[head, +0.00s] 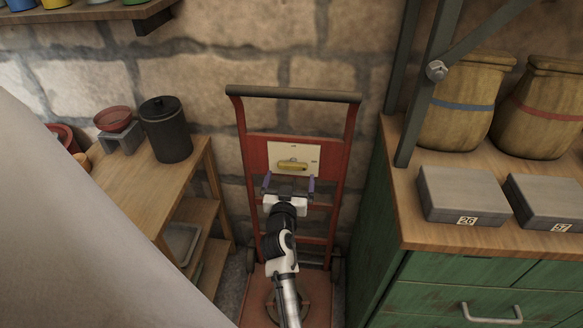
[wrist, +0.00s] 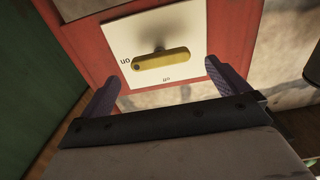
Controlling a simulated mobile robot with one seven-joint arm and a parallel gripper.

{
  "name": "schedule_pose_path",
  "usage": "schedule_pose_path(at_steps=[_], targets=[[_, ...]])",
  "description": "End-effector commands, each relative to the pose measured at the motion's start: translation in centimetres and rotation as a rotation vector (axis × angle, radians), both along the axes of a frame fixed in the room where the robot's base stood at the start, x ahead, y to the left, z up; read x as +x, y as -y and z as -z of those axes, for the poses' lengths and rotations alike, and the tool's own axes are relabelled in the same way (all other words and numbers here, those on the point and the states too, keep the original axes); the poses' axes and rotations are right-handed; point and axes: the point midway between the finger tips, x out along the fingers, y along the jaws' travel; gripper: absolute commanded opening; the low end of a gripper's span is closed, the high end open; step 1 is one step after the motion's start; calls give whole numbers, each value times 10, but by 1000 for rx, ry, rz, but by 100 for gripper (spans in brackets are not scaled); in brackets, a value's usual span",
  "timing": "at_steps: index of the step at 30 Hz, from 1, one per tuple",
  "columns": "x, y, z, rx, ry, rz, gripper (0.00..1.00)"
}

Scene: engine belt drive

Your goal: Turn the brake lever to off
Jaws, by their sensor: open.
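The brake lever (head: 292,165) is a yellow bar, lying nearly level across a cream plate (head: 308,153) on the red hand truck. In the wrist view, the lever (wrist: 162,59) has a dark dot at its left end and a dark knob or shadow above its middle. The plate (wrist: 120,38) has upside-down lettering like "on" by the lever's left end and a smaller mark below, too small to read surely. My gripper (head: 289,181) is open in front of the plate, just below the lever in the head view. Its purple fingers are spread, with no visible contact with the lever.
The red hand truck (head: 348,150) stands against a stone wall. A green cabinet (head: 420,275) is close on the right, with jars and grey boxes on top. A wooden shelf table (head: 130,195) with a black canister (head: 166,130) stands on the left.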

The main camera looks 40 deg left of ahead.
Motion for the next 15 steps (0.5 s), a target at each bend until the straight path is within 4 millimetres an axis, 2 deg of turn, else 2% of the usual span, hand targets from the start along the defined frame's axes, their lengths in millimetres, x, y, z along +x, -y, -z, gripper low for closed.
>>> schedule_pose_path(at_steps=[3,6,15], targets=[[17,-11,-2,1,-1,1,100],[26,-16,-1,0,0,0,100],[33,-20,0,1,-1,0,100]])
